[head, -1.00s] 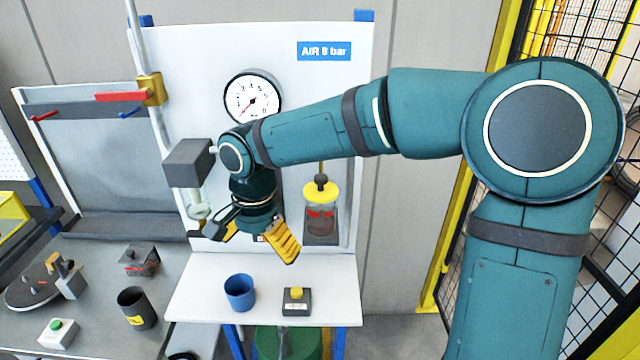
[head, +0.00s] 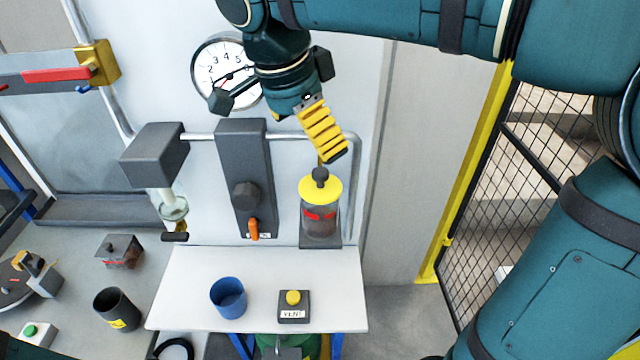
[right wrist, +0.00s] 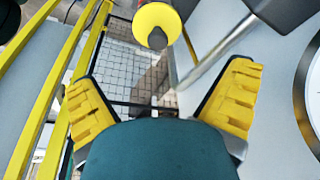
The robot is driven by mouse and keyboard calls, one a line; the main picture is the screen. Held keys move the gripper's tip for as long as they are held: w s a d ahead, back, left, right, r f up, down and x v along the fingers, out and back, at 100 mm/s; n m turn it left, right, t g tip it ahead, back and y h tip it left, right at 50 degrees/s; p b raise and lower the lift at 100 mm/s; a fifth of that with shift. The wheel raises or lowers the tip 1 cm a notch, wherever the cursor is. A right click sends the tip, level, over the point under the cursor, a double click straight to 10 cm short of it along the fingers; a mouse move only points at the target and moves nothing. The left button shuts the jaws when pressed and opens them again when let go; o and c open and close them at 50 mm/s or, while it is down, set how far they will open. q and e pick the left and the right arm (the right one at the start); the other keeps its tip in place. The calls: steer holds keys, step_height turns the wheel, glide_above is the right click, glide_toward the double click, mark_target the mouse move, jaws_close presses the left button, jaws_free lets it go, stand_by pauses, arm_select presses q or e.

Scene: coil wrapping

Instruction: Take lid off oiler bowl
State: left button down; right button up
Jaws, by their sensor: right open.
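The oiler bowl (head: 320,222) is a clear jar with red marks, standing upright at the right of the white panel. Its yellow lid (head: 320,190) with a dark knob (head: 320,175) sits on top. The lid also shows in the right wrist view (right wrist: 150,17), at the top and beyond the fingers. My right gripper (head: 282,122) is open and empty, up and to the left of the lid, in front of the panel. Its yellow-padded fingers show apart in the right wrist view (right wrist: 165,100). My left gripper is not in view.
A pressure gauge (head: 218,68) and a dark block with an orange lever (head: 253,230) are on the panel beside the bowl. The white shelf (head: 185,300) below holds a blue cup (head: 228,297) and a yellow-button box (head: 293,305). A mesh fence (head: 500,200) stands at the right.

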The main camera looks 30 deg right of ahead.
mark_target(318, 172)
steer(key=x, duration=0.4)
steer(key=shift+f, duration=0.25)
steer(key=shift+a+x, duration=0.15)
steer(key=shift+x, duration=1.15)
steer(key=shift+a+x, duration=0.1)
steer(key=shift+x, duration=1.2)
steer(key=shift+s+f, duration=0.1)
steer(key=shift+s, duration=0.15)
steer(key=c, duration=1.2)
